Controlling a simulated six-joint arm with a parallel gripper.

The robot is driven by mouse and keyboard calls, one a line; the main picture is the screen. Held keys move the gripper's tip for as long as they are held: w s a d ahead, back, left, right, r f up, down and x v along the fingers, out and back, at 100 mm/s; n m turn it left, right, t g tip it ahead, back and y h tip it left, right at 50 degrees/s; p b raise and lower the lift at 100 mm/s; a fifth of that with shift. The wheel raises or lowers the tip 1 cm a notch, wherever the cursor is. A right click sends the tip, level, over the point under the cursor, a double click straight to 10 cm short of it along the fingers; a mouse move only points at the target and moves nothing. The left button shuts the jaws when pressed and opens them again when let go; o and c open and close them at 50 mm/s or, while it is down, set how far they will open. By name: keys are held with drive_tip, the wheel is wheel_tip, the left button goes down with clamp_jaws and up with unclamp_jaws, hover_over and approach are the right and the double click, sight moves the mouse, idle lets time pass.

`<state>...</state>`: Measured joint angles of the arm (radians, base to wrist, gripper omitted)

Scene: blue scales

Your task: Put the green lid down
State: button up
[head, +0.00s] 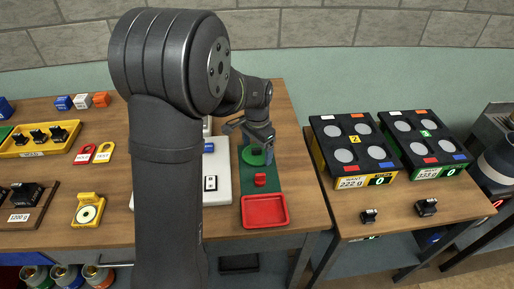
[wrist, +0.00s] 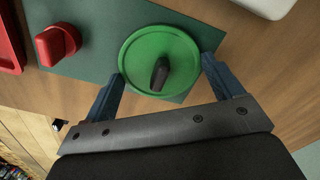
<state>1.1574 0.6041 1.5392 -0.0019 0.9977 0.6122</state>
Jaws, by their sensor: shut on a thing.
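The green lid (head: 256,157) is a round disc with a raised rim and a dark knob in its middle. It is over the far part of the dark green mat (head: 262,198). My gripper (head: 258,148) is shut on the lid, with its two blue fingers at opposite sides of the rim. The lid (wrist: 140,62) also shows between the fingertips (wrist: 162,70) in the wrist view, over the mat (wrist: 92,45). I cannot tell whether its underside touches the mat.
A red knobbed piece (head: 260,180) stands on the mat in front of the lid. A red tray (head: 264,224) lies at the mat's near end. A white device (head: 222,188) is to the left. Scales with round pads (head: 343,155) stand on the right table, across a gap.

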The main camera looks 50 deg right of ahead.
sight(257, 148)
drive_tip(key=shift+f, duration=0.15)
drive_tip(key=o, duration=0.8)
wheel_tip(257, 148, up, 12)
wheel_tip(257, 148, down, 12)
drive_tip(key=shift+r, duration=1.95)
drive_tip(key=shift+f, duration=0.15)
